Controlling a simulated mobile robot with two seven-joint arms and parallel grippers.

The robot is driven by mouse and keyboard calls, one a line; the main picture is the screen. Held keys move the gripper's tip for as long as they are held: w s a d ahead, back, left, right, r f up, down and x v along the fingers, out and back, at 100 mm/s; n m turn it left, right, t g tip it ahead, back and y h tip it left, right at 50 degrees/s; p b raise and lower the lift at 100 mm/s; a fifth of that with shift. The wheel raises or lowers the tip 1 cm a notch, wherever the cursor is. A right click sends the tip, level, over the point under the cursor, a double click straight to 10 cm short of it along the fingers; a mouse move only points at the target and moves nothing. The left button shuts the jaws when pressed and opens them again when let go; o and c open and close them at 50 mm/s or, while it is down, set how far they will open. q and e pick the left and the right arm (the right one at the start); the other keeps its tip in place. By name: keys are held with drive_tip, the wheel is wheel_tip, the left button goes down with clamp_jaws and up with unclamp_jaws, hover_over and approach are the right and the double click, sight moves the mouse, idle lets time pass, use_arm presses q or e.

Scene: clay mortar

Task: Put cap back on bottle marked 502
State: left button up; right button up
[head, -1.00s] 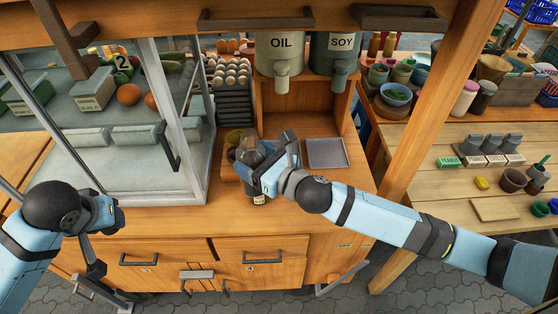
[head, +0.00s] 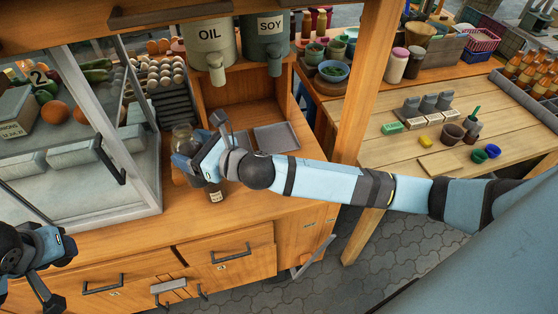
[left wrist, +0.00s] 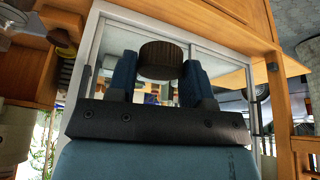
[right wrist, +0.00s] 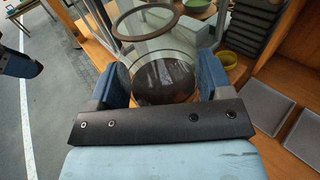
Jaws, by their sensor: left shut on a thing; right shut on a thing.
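My right gripper (head: 203,162) is shut on a clear glass bottle (head: 184,136) with dark contents, above the wooden counter. In the right wrist view the bottle (right wrist: 160,75) stands between the fingers, its round rim (right wrist: 150,18) open and uncapped. A pale label (head: 215,196) shows low on it in the head view, too small to read. My left gripper (left wrist: 160,80) is shut on a dark, ribbed round cap (left wrist: 160,60). In the head view the left gripper (head: 45,288) is low at the left edge, in front of the drawers and well apart from the bottle; the cap is not clear there.
A glass display case (head: 95,170) stands left of the bottle. A grey tray (head: 276,138) lies to its right. OIL (head: 210,45) and SOY (head: 270,40) dispensers hang behind, and a wooden post (head: 368,95) rises at right. The space before the drawers (head: 232,256) looks free.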

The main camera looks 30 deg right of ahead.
drive_tip(key=w+d+r+m+t+h+b, duration=0.1)
drive_tip(key=w+d+m+t+h+b, duration=0.15)
drive_tip(key=d+h, duration=0.35)
drive_tip(key=w+d+r+m+t+h+b, duration=0.1)
drive_tip(key=w+d+r+m+h+b, duration=0.2)
drive_tip(key=d, duration=0.4)
drive_tip(key=s+d+f+m+g+h+b, duration=0.1)
drive_tip(key=s+d+f+m+h+b, duration=0.2)
drive_tip(key=d, duration=1.3)
drive_tip(key=m+h, duration=0.3)
drive_tip(key=h, duration=0.2)
drive_tip(key=shift+s+d+f+m+g+h, duration=0.15)
drive_tip(key=shift+d+m+g+h, duration=0.15)
drive_tip(key=shift+m+g, duration=0.05)
wheel_tip(320, 180, down, 16)
drive_tip(key=b, duration=0.3)
drive_tip(key=shift+f+b, duration=0.55)
drive_tip(key=shift+f, duration=1.45)
